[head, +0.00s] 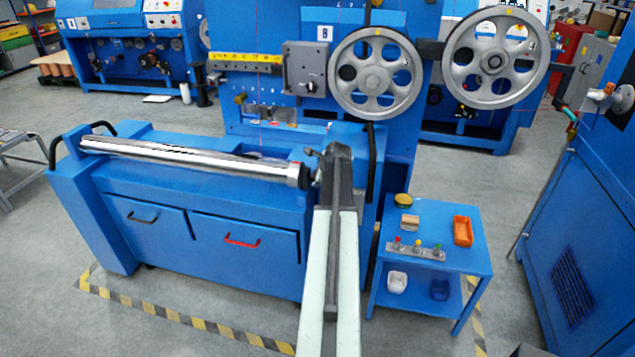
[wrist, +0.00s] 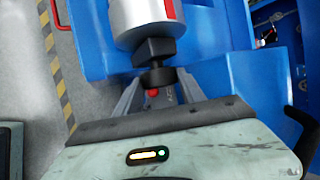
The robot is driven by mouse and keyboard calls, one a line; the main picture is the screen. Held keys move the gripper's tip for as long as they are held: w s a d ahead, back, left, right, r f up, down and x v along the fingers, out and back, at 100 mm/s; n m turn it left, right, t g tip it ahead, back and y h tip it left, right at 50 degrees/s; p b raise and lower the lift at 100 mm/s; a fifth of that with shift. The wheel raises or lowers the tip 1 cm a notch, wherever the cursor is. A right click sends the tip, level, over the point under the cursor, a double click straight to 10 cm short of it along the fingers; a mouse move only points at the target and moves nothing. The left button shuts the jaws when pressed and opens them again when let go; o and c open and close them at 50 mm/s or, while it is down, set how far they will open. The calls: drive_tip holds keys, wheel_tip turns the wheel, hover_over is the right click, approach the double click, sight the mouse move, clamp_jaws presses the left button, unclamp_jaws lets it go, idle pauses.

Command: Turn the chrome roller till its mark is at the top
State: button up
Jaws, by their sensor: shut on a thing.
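The chrome roller (head: 190,156) lies lengthwise across the blue machine at the left in the head view. Its near end also shows at the top of the wrist view (wrist: 138,14), with a black square block and round knob (wrist: 155,55) on its shaft. A red mark (wrist: 171,9) shows on the roller's right side in the wrist view; I do not see it in the head view. My gripper (wrist: 158,88) is shut on the roller's shaft end. It reaches the roller's right end in the head view (head: 318,168), where my arm partly hides the contact.
Two spoked pulleys (head: 376,78) stand behind on the blue machine. Floor is open in front, with striped tape (head: 190,320).

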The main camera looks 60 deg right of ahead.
drive_tip(key=shift+s+a+f, duration=0.1)
drive_tip(key=shift+s+a, duration=0.05)
drive_tip(key=shift+s, duration=0.05)
idle(0.4)
drive_tip(key=o, duration=1.4)
drive_tip(key=p+v, duration=0.5)
drive_tip(key=v, duration=0.3)
drive_tip(key=shift+p, duration=0.3)
